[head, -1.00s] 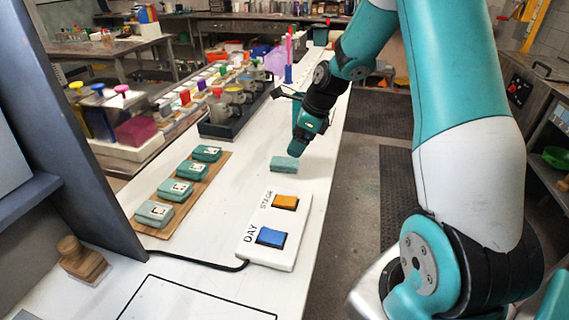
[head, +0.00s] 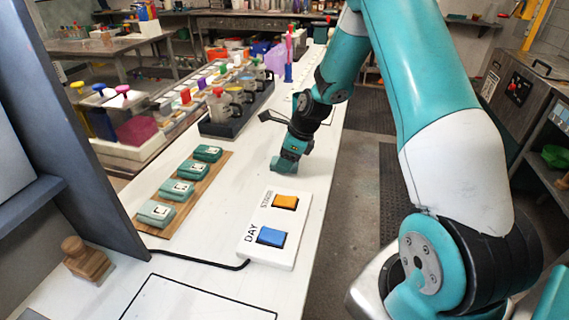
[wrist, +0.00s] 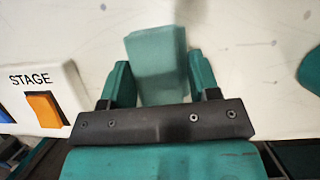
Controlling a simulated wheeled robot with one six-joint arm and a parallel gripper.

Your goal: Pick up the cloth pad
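The cloth pad (wrist: 157,55) is a pale teal block lying on the white bench top. In the wrist view it sits between the two teal fingers of my gripper (wrist: 160,82), with its far end reaching past the fingertips. A narrow gap shows beside the pad, so the fingers look open around it. In the head view my gripper (head: 286,164) is down at the bench over the pad, and the pad is mostly hidden or blends with the teal gripper there.
A white panel (head: 268,252) with an orange STAGE button and a blue DAY button lies just in front. A wooden board (head: 203,200) with several labelled teal pads is to the left. A dark rack (head: 235,119) of jars stands behind. A wooden stamp (head: 86,258) is at lower left.

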